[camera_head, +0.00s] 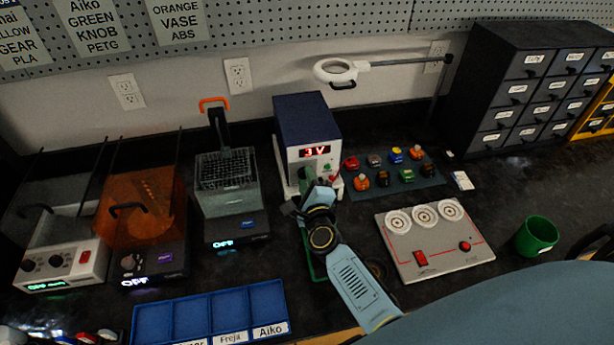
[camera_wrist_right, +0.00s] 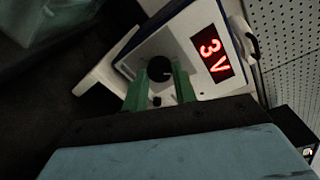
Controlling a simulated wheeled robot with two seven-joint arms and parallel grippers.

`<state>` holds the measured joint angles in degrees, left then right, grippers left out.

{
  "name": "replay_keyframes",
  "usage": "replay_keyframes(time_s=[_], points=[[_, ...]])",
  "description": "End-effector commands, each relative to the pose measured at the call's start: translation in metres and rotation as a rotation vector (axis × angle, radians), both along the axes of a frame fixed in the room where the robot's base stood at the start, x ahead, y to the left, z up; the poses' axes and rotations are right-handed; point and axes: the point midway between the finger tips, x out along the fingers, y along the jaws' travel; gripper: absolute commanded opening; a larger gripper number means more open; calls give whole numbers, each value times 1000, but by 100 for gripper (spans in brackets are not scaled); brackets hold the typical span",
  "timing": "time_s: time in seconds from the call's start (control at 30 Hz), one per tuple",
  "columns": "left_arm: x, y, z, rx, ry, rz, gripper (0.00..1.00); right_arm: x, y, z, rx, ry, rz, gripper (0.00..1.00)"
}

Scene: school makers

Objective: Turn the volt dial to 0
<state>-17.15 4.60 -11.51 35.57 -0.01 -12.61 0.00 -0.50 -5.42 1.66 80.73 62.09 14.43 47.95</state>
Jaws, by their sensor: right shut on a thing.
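The power supply (camera_head: 305,115) is a dark blue box with a white front, standing at the back middle of the bench. Its red display (camera_head: 314,152) reads 3 V, and the display also shows in the right wrist view (camera_wrist_right: 213,54). The black volt dial (camera_wrist_right: 159,68) sits on the white front below the display. My right gripper (camera_head: 308,178) reaches up to the front panel. Its green fingers (camera_wrist_right: 160,84) are on either side of the dial and shut on it. My left gripper is not in view.
Several coloured parts lie on a dark mat (camera_head: 433,186) right of the supply. A grey panel with round sockets (camera_head: 435,262) and a green cup (camera_head: 536,235) stand further right. A basket machine (camera_head: 235,215) stands left. A blue tray (camera_head: 150,325) lies in front.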

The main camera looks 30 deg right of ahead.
Motion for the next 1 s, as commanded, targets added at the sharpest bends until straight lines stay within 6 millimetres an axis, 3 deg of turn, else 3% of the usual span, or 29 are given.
replay_keyframes(time_s=[0.5, 1.0], points=[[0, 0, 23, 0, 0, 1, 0, 0, 1, 1, -429, 114, 0, 5], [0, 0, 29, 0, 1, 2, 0, 0, 1, 0, -604, 157, 0, 5]])
